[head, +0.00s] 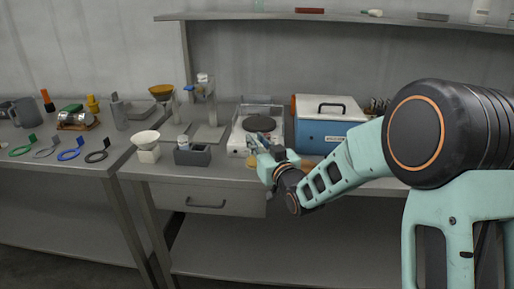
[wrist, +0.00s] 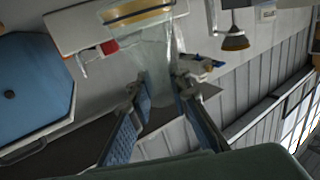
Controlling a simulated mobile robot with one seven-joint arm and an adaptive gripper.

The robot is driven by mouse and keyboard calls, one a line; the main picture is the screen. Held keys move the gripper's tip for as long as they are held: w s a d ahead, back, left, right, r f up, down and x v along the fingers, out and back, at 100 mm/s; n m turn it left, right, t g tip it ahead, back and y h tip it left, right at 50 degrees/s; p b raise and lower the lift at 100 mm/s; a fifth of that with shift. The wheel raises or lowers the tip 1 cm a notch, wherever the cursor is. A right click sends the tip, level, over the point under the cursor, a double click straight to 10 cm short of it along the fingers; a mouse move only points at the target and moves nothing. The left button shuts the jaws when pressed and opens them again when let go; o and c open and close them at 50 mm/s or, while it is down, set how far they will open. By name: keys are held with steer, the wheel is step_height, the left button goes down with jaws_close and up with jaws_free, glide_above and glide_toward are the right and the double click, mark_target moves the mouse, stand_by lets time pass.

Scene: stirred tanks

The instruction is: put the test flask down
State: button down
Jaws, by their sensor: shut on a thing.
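The test flask is a clear glass vessel (wrist: 150,55) in the wrist view, with its wider end toward the top of the picture. A yellow band (wrist: 140,14) shows at that wide end; I cannot tell whether it is on the flask or behind it. My gripper (wrist: 157,98) is shut on the narrower part of the flask, one blue-padded finger on each side. In the head view my gripper (head: 262,148) is above the front of the bench, before the white hotplate (head: 240,146). The flask can hardly be made out there. A small yellowish patch (head: 252,163) shows below the fingers.
A blue box with a white lid (head: 325,132) stands right of the hotplate. A grey block (head: 192,155) and a white funnel on a stand (head: 147,141) are to the left. A shelf (head: 340,16) runs above the bench (head: 222,168). The left table (head: 60,150) holds several tools.

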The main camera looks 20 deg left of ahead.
steer(key=shift+f, duration=0.75)
steer(key=shift+f+b, duration=0.2)
steer(key=shift+b, duration=0.15)
steer(key=c, duration=1.8)
jaws_free()
steer(key=shift+r+p, duration=0.2)
steer(key=shift+p, duration=0.7)
